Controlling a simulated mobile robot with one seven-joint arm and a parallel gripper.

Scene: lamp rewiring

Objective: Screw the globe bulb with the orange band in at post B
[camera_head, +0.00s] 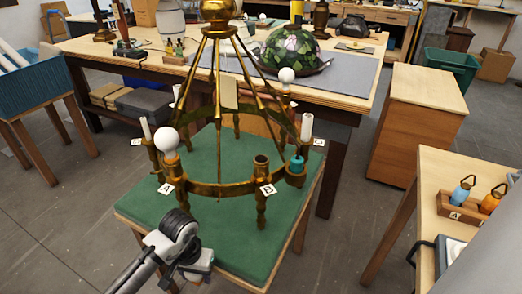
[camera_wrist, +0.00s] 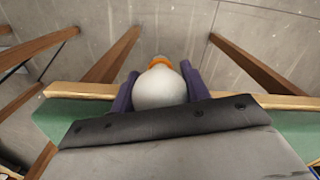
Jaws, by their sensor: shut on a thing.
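The globe bulb (camera_wrist: 158,88) shows in the wrist view as a white ball with an orange band (camera_wrist: 159,61) at its far end. My gripper (camera_wrist: 158,76) is shut on it, one dark finger on each side. In the head view my arm reaches in at the bottom, in front of the green-topped stand; the held bulb cannot be made out there. Post B (camera_head: 261,165) is at the front right of the brass chandelier ring (camera_head: 222,188), above the B label (camera_head: 268,189). Its top looks like an open cup with no bulb. The held bulb is apart from it.
Post A holds a white globe bulb (camera_head: 166,139). Other posts carry candle-shaped bulbs (camera_head: 307,127), a rear globe (camera_head: 287,75) and a teal piece (camera_head: 296,165). Slanted brass rods rise above the ring. The green stand top (camera_head: 135,205) has bare room at its front.

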